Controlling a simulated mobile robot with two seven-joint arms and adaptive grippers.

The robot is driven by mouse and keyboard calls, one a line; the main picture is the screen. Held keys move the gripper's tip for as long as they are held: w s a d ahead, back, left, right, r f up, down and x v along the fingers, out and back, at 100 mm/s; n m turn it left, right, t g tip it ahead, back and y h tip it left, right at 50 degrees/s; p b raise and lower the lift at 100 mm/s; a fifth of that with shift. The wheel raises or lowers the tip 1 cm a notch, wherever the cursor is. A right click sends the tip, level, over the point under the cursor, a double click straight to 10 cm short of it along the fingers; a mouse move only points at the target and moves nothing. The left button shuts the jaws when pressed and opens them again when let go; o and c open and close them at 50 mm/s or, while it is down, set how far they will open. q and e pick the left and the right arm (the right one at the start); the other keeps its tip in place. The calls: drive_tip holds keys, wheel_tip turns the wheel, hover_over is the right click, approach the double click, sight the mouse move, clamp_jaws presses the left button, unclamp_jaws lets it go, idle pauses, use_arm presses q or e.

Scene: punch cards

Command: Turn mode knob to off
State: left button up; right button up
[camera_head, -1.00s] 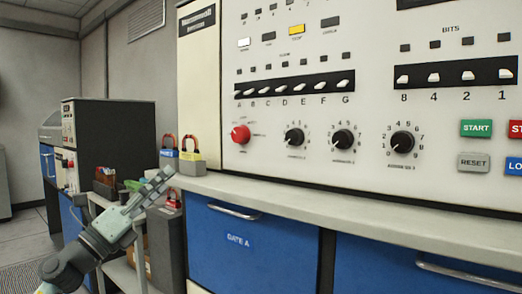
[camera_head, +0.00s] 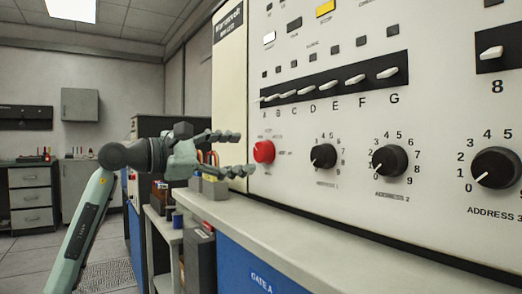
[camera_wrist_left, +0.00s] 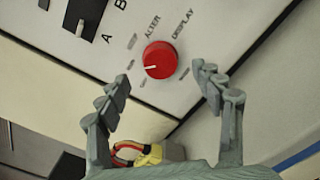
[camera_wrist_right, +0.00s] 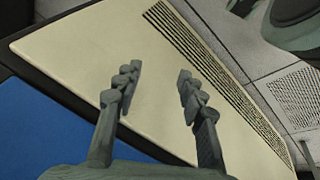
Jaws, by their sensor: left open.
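The red mode knob (camera_head: 264,151) is on the lower left of the white console panel, with labels around it. In the left wrist view the knob (camera_wrist_left: 160,60) has a white pointer line aimed to the left; the labels ALTER and DISPLAY are readable above it. My left gripper (camera_head: 240,153) is open in front of the panel, just left of the knob in the head view. In the left wrist view its fingers (camera_wrist_left: 162,92) are spread on either side, with the knob ahead between them and apart from them. My right gripper (camera_wrist_right: 157,90) is open and empty.
Three black address knobs (camera_head: 323,156) sit right of the red knob, below a row of white toggle switches (camera_head: 333,86). A grey ledge (camera_head: 300,225) runs under the panel. Yellow and red padlocks (camera_wrist_left: 150,156) stand on it near my left gripper.

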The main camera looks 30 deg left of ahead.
sight(258, 152)
use_arm(q)
drive_tip(key=p+x, duration=0.1)
drive_tip(key=x, duration=0.4)
use_arm(e)
drive_tip(key=x, duration=0.3)
drive_tip(key=shift+a+f, duration=0.3)
drive_tip(key=shift+f, duration=0.05)
use_arm(q)
drive_tip(key=shift+c, duration=0.3)
drive_tip(key=c, duration=1.1)
